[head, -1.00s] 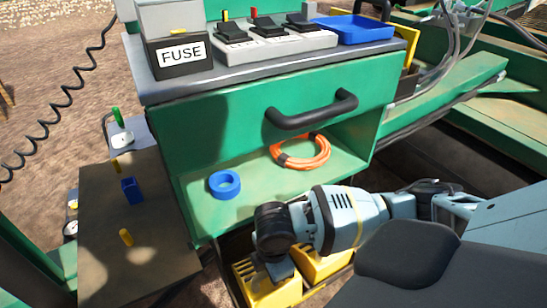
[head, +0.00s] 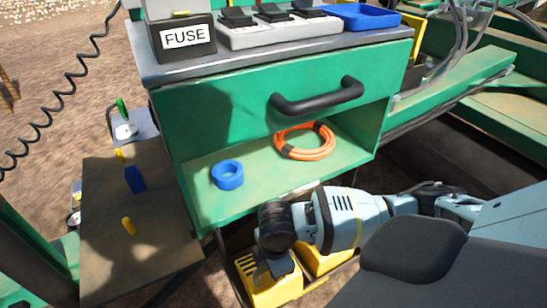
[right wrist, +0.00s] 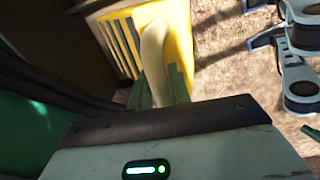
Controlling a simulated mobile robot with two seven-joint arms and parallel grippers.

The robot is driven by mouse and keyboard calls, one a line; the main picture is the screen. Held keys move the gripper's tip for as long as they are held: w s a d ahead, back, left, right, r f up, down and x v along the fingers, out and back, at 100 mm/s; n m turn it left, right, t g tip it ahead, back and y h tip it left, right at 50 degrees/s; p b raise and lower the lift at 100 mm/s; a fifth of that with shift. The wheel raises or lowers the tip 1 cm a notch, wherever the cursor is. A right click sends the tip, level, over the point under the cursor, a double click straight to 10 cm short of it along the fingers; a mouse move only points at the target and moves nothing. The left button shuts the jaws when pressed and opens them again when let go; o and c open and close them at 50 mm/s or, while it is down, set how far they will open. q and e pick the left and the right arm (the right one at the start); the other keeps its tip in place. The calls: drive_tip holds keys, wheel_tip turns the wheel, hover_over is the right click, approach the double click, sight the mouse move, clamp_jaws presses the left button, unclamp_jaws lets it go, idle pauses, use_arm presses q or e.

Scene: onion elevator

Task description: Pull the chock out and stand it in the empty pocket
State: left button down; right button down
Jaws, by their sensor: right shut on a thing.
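Two yellow chocks sit low under the green cabinet in the head view: a ribbed left one (head: 268,291) and a right one (head: 323,262), partly behind my right arm. My right gripper (head: 276,268) reaches down at the left chock. In the right wrist view, my right gripper's green fingers (right wrist: 158,88) are shut on a pale yellow upright part (right wrist: 153,52), beside a ribbed yellow face (right wrist: 122,45). I cannot make out an empty pocket. My left gripper is not in view.
The green cabinet (head: 215,115) with a black handle (head: 318,97) stands just above my right arm. Its open shelf holds a blue ring (head: 227,175) and an orange cable coil (head: 304,142). A brown panel (head: 100,215) stands at left.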

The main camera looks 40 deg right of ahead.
drive_tip(key=shift+s+a+f, duration=0.1)
drive_tip(key=shift+s+f, duration=0.4)
drive_tip(key=shift+f, duration=0.25)
drive_tip(key=c, duration=1.7)
unclamp_jaws()
drive_tip(key=shift+c, duration=0.2)
drive_tip(key=o, duration=0.5)
drive_tip(key=shift+w+f, duration=0.1)
drive_tip(key=shift+w, duration=0.1)
drive_tip(key=shift+s, duration=0.15)
drive_tip(key=shift+r, duration=0.2)
drive_tip(key=r+p, duration=0.1)
drive_tip(key=r, duration=0.2)
drive_tip(key=r+p, duration=0.1)
drive_tip(key=r, duration=0.2)
drive_tip(key=shift+w+r, duration=0.2)
drive_tip(key=shift+r, duration=0.9)
